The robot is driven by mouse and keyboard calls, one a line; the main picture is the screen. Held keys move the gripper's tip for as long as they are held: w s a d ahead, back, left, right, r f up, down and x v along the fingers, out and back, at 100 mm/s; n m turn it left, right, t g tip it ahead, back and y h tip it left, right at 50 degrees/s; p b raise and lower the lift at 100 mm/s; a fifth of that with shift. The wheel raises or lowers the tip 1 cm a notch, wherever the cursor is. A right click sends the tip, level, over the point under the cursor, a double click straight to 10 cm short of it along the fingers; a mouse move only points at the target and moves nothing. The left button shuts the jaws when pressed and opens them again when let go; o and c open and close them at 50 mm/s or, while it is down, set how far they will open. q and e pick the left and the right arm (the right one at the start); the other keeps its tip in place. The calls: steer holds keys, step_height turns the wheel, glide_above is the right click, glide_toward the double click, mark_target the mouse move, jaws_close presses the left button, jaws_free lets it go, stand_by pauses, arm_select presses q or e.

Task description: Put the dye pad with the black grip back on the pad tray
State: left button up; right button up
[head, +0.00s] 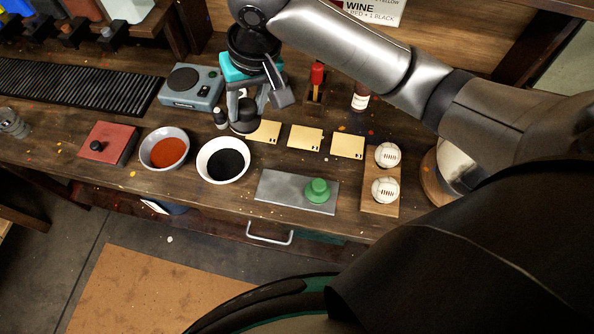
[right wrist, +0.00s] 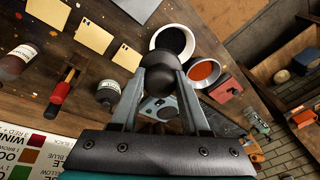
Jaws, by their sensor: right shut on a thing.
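My right gripper (head: 243,98) is shut on the dye pad with the black grip (head: 244,124) and holds it behind the white bowl of black dye (head: 202,175). In the right wrist view the dark pad (right wrist: 160,72) sits between the two fingers (right wrist: 160,88). The flat grey pad tray (head: 277,189) lies near the front edge of the bench, to the right of that bowl. A pad with a green grip (head: 317,190) stands on its right part, and its left part is bare. My left gripper is not in view.
A grey bowl of orange-red dye (head: 165,148) stands left of the black one. Several yellow cards (head: 305,138) lie behind the tray. A wooden holder (head: 381,207) with two white balls is to its right. Dark bottles (head: 361,97) stand farther back.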

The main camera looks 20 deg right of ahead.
steer(key=s+d+n+g+h+p, duration=0.2)
steer(key=s+p, duration=0.1)
steer(key=s, duration=0.1)
steer(key=b, duration=0.1)
glide_above(278, 187)
step_height(278, 187, down, 17)
step_height(278, 187, down, 4)
steer(key=shift+r+b, duration=0.1)
steer(key=shift+b, duration=0.35)
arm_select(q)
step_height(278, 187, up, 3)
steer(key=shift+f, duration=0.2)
arm_select(e)
steer(key=o, duration=1.2)
